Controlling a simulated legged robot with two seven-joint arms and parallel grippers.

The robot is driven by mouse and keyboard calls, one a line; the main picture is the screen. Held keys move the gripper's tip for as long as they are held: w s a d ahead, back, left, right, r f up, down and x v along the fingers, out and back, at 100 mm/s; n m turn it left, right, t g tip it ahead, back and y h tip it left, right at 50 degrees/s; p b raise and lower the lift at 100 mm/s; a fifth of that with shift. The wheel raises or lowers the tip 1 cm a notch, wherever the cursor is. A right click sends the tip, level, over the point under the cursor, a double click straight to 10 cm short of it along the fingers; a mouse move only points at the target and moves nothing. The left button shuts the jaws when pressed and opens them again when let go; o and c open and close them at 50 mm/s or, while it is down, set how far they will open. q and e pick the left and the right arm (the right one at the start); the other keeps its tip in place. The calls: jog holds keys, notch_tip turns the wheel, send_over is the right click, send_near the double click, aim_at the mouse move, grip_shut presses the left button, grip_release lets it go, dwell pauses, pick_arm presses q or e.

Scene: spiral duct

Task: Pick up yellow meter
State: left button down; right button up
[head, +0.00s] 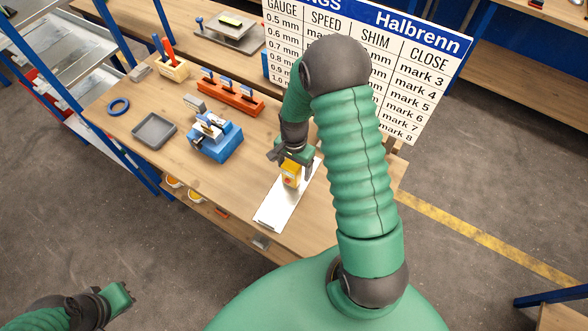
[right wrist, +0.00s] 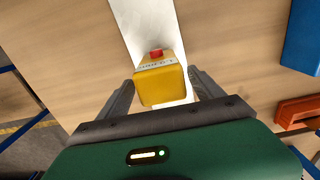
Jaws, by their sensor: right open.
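The yellow meter (head: 291,173) stands on a white strip (head: 275,208) near the bench's front right part. In the right wrist view the yellow meter (right wrist: 160,83) has a red part on top and a pale label with dark marks. My right gripper (head: 293,163) is open around the meter. In the right wrist view the fingers of my right gripper (right wrist: 161,92) are one on each side of it, with small gaps that look clear. My left gripper (head: 122,296) is at the lower left of the head view, away from the bench; its jaw state is unclear.
On the wooden bench (head: 180,175) stand a blue fixture (head: 215,137), a grey tray (head: 154,131), a blue ring (head: 118,107) and an orange rack (head: 232,93). A printed sign board (head: 440,62) stands behind my right arm. Bare bench lies left of the white strip.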

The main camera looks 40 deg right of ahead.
jog(key=shift+a+f, duration=0.15)
jog(key=shift+f, duration=0.3)
jog(key=shift+a, duration=0.25)
jog(key=shift+w+a, duration=0.1)
jog(key=shift+a, duration=0.3)
jog(key=shift+c, duration=0.6)
jog(key=shift+a+r, duration=0.1)
jog(key=shift+c, duration=2.4)
jog(key=shift+d, duration=0.5)
jog(key=c, duration=0.9)
grip_shut()
pick_arm(q)
jog(key=shift+a, duration=0.65)
pick_arm(e)
jog(key=shift+a, duration=0.2)
pick_arm(q)
jog(key=shift+f, duration=0.1)
